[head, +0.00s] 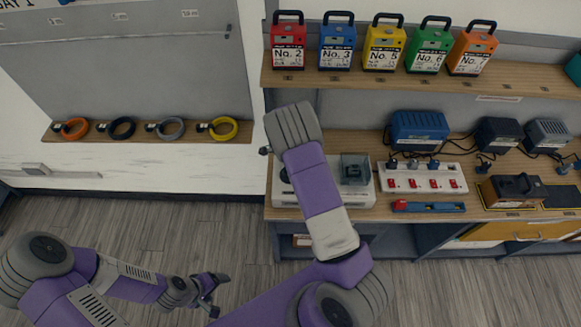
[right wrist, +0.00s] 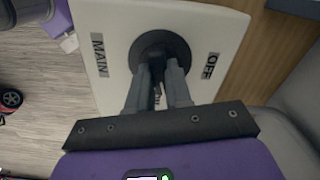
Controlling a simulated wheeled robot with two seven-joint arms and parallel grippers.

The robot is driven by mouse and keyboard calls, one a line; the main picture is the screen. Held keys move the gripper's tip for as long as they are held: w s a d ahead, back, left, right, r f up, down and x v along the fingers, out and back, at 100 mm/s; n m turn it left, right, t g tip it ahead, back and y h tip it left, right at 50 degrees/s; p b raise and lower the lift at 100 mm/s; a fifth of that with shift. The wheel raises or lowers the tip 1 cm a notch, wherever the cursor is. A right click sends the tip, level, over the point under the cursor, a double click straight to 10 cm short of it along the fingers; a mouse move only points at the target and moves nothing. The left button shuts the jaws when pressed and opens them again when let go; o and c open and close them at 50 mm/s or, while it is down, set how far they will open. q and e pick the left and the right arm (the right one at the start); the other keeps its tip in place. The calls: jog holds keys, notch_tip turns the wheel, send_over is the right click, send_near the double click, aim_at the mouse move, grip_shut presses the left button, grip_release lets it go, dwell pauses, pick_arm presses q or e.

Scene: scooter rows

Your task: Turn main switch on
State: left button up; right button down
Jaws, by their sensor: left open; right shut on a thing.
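The main switch (right wrist: 160,50) is a round dark knob on a white plate (right wrist: 115,20) lettered MAIN on the left and OFF on the right in the right wrist view. My right gripper (right wrist: 160,75) is shut on this knob, one finger on each side. The fingers cover part of the knob, so I cannot tell its exact pointing. In the head view a white box (head: 358,200) stands on the lower bench shelf, partly behind my right arm, which hides the right gripper there. My left gripper (head: 207,292) is open and empty above the floor, well away from the bench.
A power strip with red switches (head: 425,179) and several chargers (head: 418,130) with cables stand right of the white box. A blue and red tool (head: 428,206) lies at the front edge. Battery packs (head: 384,45) line the upper shelf. Coloured rings (head: 170,129) lie on a left ledge.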

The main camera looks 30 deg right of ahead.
jog(key=shift+m+p, duration=0.35)
jog(key=shift+m, duration=1.25)
jog(key=c, duration=1)
grip_release()
jog(key=shift+c, duration=0.2)
notch_tip(320, 180, up, 8)
jog(key=shift+f, duration=0.2)
